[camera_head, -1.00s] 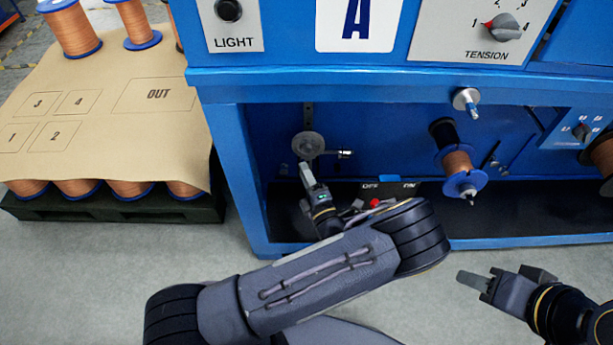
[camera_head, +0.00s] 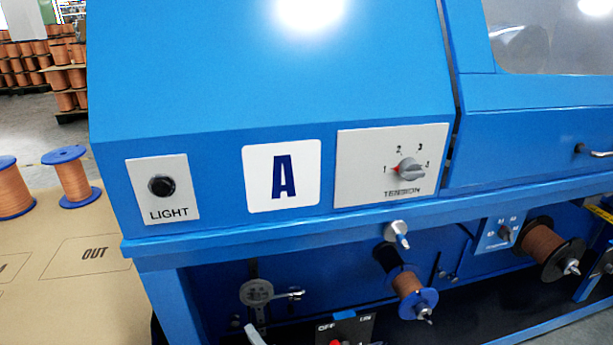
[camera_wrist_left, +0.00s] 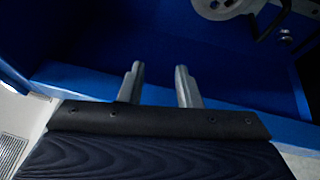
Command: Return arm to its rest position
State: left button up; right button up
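My left gripper (camera_wrist_left: 159,84) shows in the left wrist view with its two grey fingers apart and nothing between them. It points into the blue bay of the machine, below and to the left of a grey tension pulley (camera_wrist_left: 217,8). In the head view only a finger of the left gripper (camera_head: 254,334) shows at the bottom edge, just below the tension pulley (camera_head: 256,293). The rest of my left arm is out of that view. My right gripper is not in view.
The blue machine (camera_head: 250,85) fills most of the head view, with a tension knob (camera_head: 408,170), a light button (camera_head: 161,187) and an OFF/ON switch box (camera_head: 346,328). A copper spool (camera_head: 409,287) sits in the bay. More spools (camera_head: 72,177) stand on the cardboard at left.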

pick_arm(q)
jog(key=s+a+r+n+g, duration=0.3)
jog(key=s+a+n+g, duration=0.5)
jog(key=n+g, duration=0.55)
jog(key=s+r+n+g+h, duration=0.1)
jog(key=s+r+n+h, duration=0.2)
jog(key=s+n+h, duration=0.5)
jog(key=s+r+n+g+h, duration=0.1)
jog(key=s+r+n+h, duration=0.3)
jog(key=n, duration=0.9)
notch_tip(320, 180, up, 36)
jog(key=s+d+n+t+h+p, duration=0.2)
jog(key=n+t+h+p, duration=0.3)
jog(key=p, duration=2.2)
jog(key=n+t, duration=0.1)
jog(key=n, duration=0.5)
jog(key=shift+s+f, duration=0.15)
jog(key=shift+s, duration=0.2)
jog(key=shift+t, duration=0.25)
